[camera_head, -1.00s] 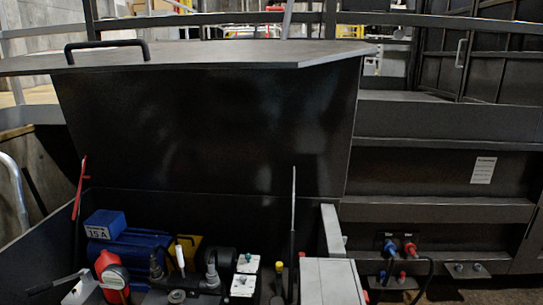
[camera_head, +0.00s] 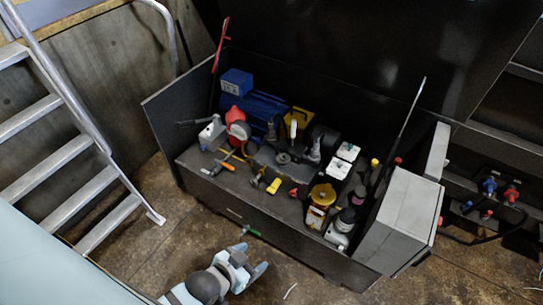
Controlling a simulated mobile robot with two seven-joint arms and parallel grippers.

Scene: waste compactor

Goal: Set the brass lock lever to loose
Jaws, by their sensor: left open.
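An open dark equipment box (camera_head: 290,240) holds pump gear and several small levers. I cannot tell for sure which part is the brass lock lever. Small handles along the front include an orange one (camera_head: 228,165), a yellow one (camera_head: 273,186), a red one (camera_head: 293,192) and a green one (camera_head: 252,232). My right gripper is not in view.
A blue motor (camera_head: 257,106) and a red part (camera_head: 237,124) sit at the back left inside the box. A grey cabinet (camera_head: 405,220) stands at its right end. A metal stair (camera_head: 65,155) is at the left. The brown floor in front is mostly clear.

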